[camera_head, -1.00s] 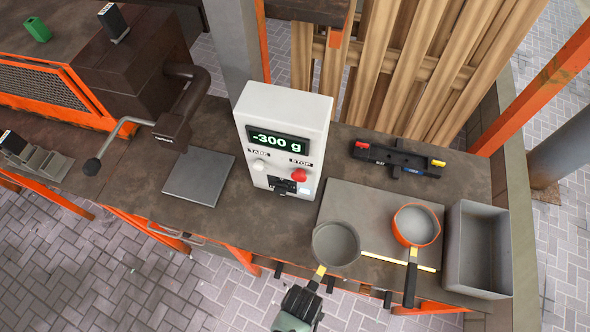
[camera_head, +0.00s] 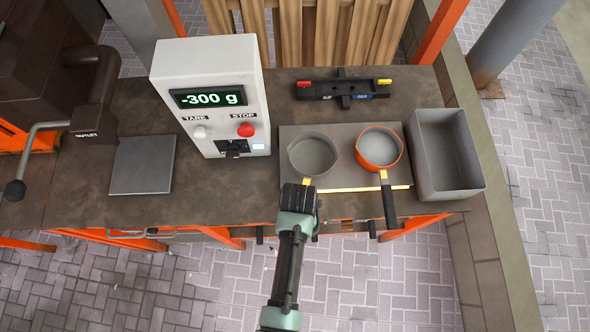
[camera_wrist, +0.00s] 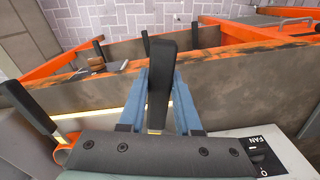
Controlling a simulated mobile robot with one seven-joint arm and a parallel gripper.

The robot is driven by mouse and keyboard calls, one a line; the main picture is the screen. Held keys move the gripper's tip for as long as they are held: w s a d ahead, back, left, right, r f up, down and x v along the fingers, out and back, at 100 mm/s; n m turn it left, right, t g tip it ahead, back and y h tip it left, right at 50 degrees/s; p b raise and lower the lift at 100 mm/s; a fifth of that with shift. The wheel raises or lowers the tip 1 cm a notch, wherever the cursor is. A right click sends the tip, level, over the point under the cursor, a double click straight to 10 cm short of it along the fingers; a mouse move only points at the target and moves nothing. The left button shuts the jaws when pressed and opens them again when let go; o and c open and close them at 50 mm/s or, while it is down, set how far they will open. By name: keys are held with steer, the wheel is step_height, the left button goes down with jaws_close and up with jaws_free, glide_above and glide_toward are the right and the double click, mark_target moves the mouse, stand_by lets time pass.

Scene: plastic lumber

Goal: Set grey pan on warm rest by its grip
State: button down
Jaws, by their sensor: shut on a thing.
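The grey pan (camera_head: 313,154) is over the left part of the flat grey warm rest (camera_head: 346,166), beside the orange pan. Whether its base touches the plate I cannot tell. My gripper (camera_head: 300,194) is at the bench's front edge, shut on the grey pan's handle. In the wrist view the black handle (camera_wrist: 161,75) stands between the blue fingers of my gripper (camera_wrist: 160,95). The pan's bowl is hidden there.
The orange pan (camera_head: 379,148) sits on the plate's right part, its black handle (camera_head: 389,205) jutting over the front edge. A grey bin (camera_head: 467,187) stands at right. The white scale box (camera_head: 212,100) reads -300 g at left. A black tool (camera_head: 345,88) lies behind.

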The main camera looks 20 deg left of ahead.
steer(key=w, duration=0.1)
steer(key=w+b, duration=0.1)
steer(key=w, duration=0.1)
steer(key=shift+f+b, duration=0.25)
steer(key=shift+b, duration=0.15)
steer(key=shift+f+b, duration=0.75)
steer(key=shift+f, duration=0.35)
steer(key=c, duration=0.5)
jaws_free()
steer(key=shift+s, duration=0.1)
